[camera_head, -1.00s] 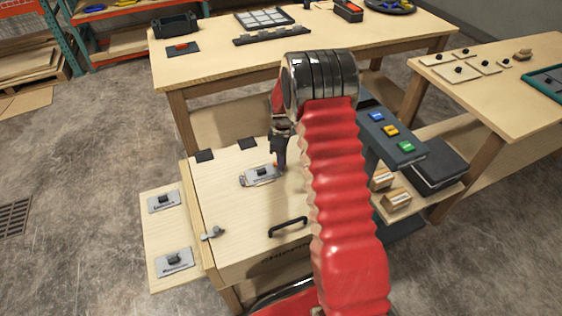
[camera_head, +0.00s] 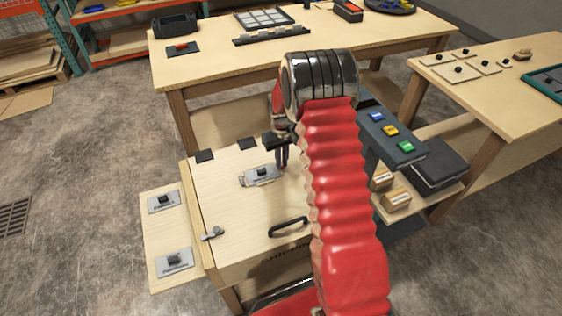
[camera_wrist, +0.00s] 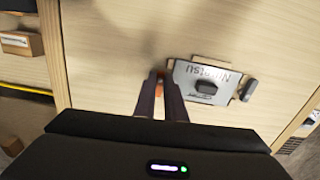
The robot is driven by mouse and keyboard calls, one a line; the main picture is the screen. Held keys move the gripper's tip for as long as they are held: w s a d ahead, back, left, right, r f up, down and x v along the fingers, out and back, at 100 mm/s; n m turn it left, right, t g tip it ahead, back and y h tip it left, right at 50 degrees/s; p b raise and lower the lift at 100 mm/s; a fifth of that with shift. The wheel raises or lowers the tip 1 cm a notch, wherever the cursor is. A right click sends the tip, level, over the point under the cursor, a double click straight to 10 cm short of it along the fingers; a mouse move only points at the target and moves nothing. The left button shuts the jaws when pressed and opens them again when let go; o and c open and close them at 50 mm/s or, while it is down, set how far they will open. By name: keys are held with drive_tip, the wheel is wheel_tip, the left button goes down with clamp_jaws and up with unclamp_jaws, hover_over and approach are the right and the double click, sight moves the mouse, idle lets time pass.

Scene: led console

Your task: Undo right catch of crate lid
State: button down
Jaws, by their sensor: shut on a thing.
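The wooden crate lid (camera_head: 222,205) has a black handle (camera_head: 288,227) near its front edge. A grey catch (camera_head: 213,233) sits at its front left corner; the right catch is hidden behind my red arm. A metal plate with a black knob (camera_head: 261,174) lies on the lid and shows in the wrist view (camera_wrist: 184,77). My gripper (camera_head: 281,164) points down at the lid just right of the plate. In the wrist view its fingers (camera_wrist: 160,80) are close together around a small orange thing (camera_wrist: 160,88), mostly hidden, which I cannot identify.
A side board with two knobbed plates (camera_head: 174,260) is left of the crate. A grey console with blue, yellow and green buttons (camera_head: 391,130) stands to the right. A long workbench (camera_head: 215,72) is behind and another table (camera_head: 535,50) at far right.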

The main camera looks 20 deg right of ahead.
drive_tip(key=shift+m, duration=0.4)
drive_tip(key=c, duration=1.8)
unclamp_jaws()
wheel_tip(320, 180, up, 14)
drive_tip(key=shift+f, duration=0.1)
